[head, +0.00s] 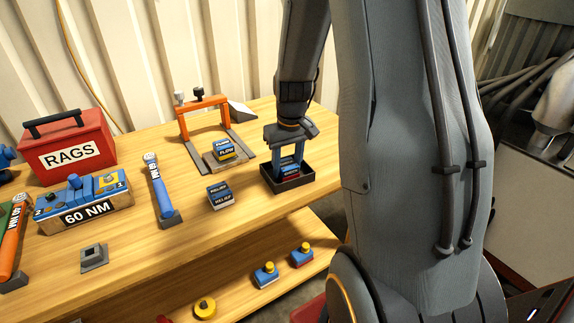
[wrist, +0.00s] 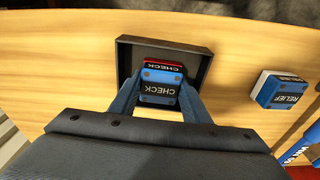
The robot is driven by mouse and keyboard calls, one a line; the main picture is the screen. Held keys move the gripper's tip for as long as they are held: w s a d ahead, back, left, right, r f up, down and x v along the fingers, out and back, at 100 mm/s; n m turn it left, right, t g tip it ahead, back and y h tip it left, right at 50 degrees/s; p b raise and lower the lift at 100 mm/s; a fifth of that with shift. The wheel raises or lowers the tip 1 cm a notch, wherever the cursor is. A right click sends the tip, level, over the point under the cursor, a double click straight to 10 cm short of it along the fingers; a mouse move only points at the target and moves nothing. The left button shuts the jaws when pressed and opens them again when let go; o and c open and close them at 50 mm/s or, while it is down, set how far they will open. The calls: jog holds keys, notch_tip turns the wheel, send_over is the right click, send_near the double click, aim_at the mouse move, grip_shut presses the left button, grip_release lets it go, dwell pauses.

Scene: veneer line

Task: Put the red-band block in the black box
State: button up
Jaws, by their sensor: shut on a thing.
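The red-band block (wrist: 163,67) is labelled CHECK and has a red stripe along one edge; in the head view it shows between the fingers (head: 290,174). My gripper (head: 289,160) points down over the black box (head: 268,178), with its fingers shut on a blue block marked CHECK. In the wrist view my gripper (wrist: 158,95) has a finger on each side of this block, which lies within the outline of the black box (wrist: 205,65). The fingers reach inside the box walls. I cannot tell whether the block touches the box floor.
A RELIEF block (head: 220,196) stands left of the box. A yellow-band FLOW block (head: 223,150) sits under an orange clamp frame (head: 203,120). A blue-handled tool (head: 160,190), a 60 NM fixture (head: 85,205) and a red RAGS box (head: 68,150) stand further left.

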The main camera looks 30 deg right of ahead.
aim_at(289, 166)
jog(key=shift+f, duration=0.1)
jog(key=o, duration=1.4)
notch_tip(289, 166, up, 12)
jog(key=s+b, duration=0.1)
jog(key=b, duration=0.1)
jog(key=s+a+f, duration=0.4)
jog(key=s+a, duration=0.3)
jog(key=s+a+f, duration=0.5)
jog(key=s+a, duration=0.2)
jog(key=a, duration=0.1)
jog(key=shift+n+g, duration=0.3)
jog(key=shift+g, duration=0.1)
jog(key=shift+s, duration=0.1)
